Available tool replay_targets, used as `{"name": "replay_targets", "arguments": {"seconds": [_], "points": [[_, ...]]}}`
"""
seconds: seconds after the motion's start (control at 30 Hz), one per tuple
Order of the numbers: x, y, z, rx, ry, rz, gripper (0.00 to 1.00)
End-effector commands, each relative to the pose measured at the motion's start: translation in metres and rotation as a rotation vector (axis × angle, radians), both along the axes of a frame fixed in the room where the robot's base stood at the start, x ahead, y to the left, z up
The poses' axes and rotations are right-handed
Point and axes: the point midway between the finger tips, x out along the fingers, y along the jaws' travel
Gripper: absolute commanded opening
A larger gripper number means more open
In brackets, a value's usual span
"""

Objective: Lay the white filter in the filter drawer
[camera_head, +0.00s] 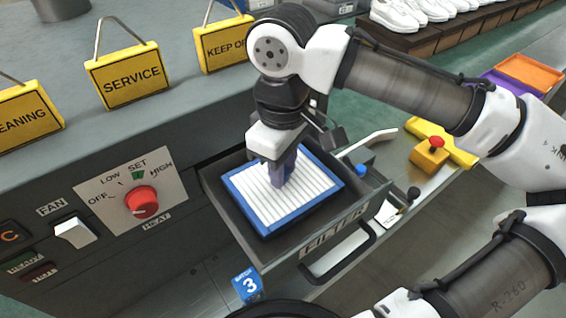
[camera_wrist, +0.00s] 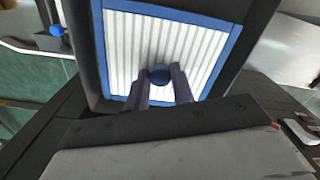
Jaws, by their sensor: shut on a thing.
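The white filter (camera_head: 262,205) is pleated with a blue frame. It is over the open filter drawer (camera_head: 222,213), within its dark walls; I cannot tell whether it touches the drawer floor. My gripper (camera_head: 283,178) points down at the filter's middle. In the wrist view the filter (camera_wrist: 205,45) fills the top, and my gripper's fingers (camera_wrist: 164,88) are shut on its round blue knob (camera_wrist: 159,75). The drawer's front bears the word FILTER and a handle (camera_head: 345,262).
A panel left of the drawer has a red heat knob (camera_head: 142,202) and a fan switch (camera_head: 76,233). A blue batch 3 tag (camera_head: 247,285) is at the drawer's near left. A yellow block with a red knob (camera_head: 430,155) stands right.

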Motion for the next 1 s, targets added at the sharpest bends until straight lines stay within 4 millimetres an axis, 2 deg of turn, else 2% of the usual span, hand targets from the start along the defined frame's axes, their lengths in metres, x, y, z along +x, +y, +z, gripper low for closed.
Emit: {"name": "replay_targets", "arguments": {"seconds": [1.0], "points": [[0.0,0.0,-0.014,-0.001,0.001,0.0,0.0]]}}
